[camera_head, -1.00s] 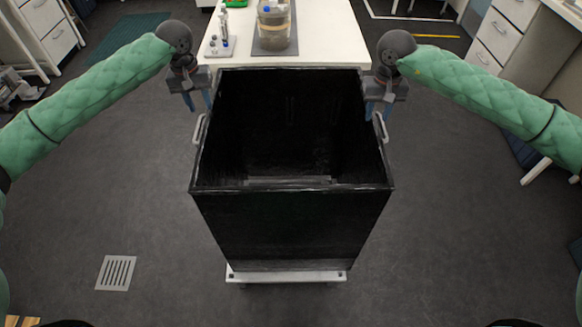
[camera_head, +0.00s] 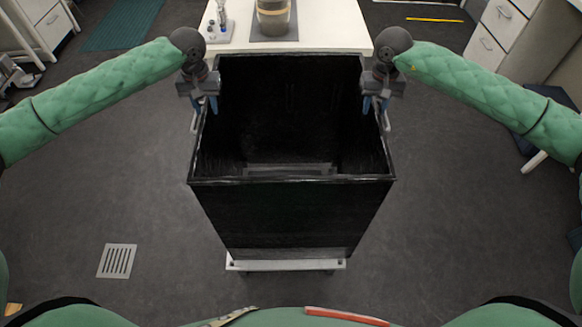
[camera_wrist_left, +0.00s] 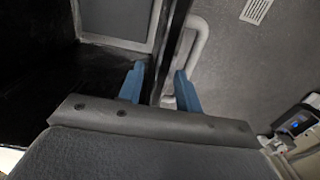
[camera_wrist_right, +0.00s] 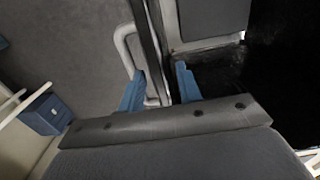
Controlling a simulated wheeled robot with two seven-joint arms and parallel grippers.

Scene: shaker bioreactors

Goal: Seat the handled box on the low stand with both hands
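The black, open-topped handled box (camera_head: 290,215) stands upright in the middle of the head view. Below its near side shows a white low stand (camera_head: 288,265); whether the box is fully seated is hidden. My left gripper (camera_head: 203,108) is open at the box's left wall. In the left wrist view, its fingers (camera_wrist_left: 160,88) straddle the wall, with one finger beside the pale handle (camera_wrist_left: 195,45). My right gripper (camera_head: 377,106) is open at the right wall. In the right wrist view, its fingers (camera_wrist_right: 160,88) straddle that wall, near the other handle (camera_wrist_right: 126,45).
A white table (camera_head: 335,30) stands behind the box, carrying a glass vessel (camera_head: 273,17) and a small rack (camera_head: 220,32). Drawer cabinets (camera_head: 500,35) stand at the back right. A floor grate (camera_head: 117,261) lies at left. The floor on both sides of the box is open.

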